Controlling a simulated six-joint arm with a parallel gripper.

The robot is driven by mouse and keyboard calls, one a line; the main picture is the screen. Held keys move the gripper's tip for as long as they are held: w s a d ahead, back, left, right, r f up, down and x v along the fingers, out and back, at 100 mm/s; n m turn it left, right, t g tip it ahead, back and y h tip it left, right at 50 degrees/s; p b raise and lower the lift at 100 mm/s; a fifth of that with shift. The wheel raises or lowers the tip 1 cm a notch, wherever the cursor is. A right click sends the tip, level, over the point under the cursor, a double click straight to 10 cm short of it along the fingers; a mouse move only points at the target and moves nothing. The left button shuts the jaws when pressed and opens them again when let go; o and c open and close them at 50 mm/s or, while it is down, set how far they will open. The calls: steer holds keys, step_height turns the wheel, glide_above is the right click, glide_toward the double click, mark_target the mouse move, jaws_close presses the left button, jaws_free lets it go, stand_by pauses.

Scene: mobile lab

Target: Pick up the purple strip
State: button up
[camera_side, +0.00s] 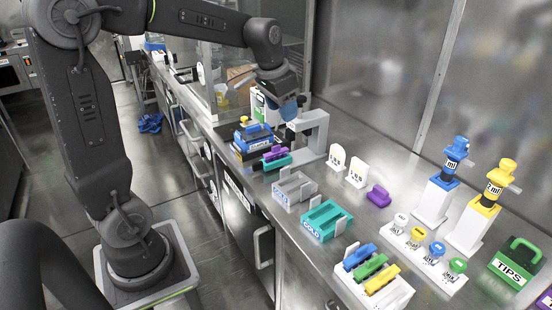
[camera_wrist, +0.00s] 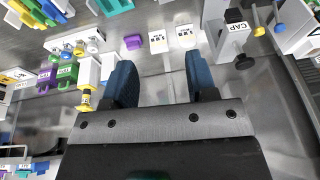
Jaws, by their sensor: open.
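A purple strip-like piece (camera_side: 275,153) lies on a small teal block (camera_side: 277,163) beside the blue-and-black device, left of the grey C-shaped stand. A second purple piece (camera_side: 378,196) lies on the bare bench right of the white tags; I cannot tell for certain which one is the strip. In the wrist view a purple piece (camera_wrist: 158,42) shows beyond the fingertips, beside the white tags. My gripper (camera_side: 290,108) is high above the bench near the grey stand. Its two blue fingers are apart with nothing between them, as the wrist view also shows (camera_wrist: 160,62).
The grey stand (camera_side: 315,133) rises close to my gripper. A grey block (camera_side: 295,190), a teal COLD block (camera_side: 326,221) and a white rack (camera_side: 372,288) with blue, green and yellow strips line the front edge. Two tall pipette stands (camera_side: 436,200) and a green TIPS box (camera_side: 517,262) stand right.

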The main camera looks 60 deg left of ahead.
steer(key=w+a+f+g, duration=0.1)
steer(key=w+a+f, duration=0.2)
steer(key=a, duration=0.3)
steer(key=w+a+f, duration=0.4)
steer(key=a, duration=0.2)
glide_toward(277, 152)
steer(key=shift+g+h, duration=0.3)
steer(key=shift+g, duration=0.1)
steer(key=f, duration=0.1)
steer(key=a+f, duration=0.1)
steer(key=w+f, duration=0.1)
steer(key=shift+a+f, duration=0.3)
steer(key=shift+a, duration=0.05)
steer(key=shift+w+d+f, duration=0.15)
steer(key=shift+f, duration=0.85)
steer(key=shift+w+d+f, duration=0.1)
steer(key=shift+w+f, duration=0.1)
steer(key=shift+f, duration=0.8)
steer(key=shift+w+d+f, duration=0.15)
steer(key=shift+f, duration=0.85)
jaws_close()
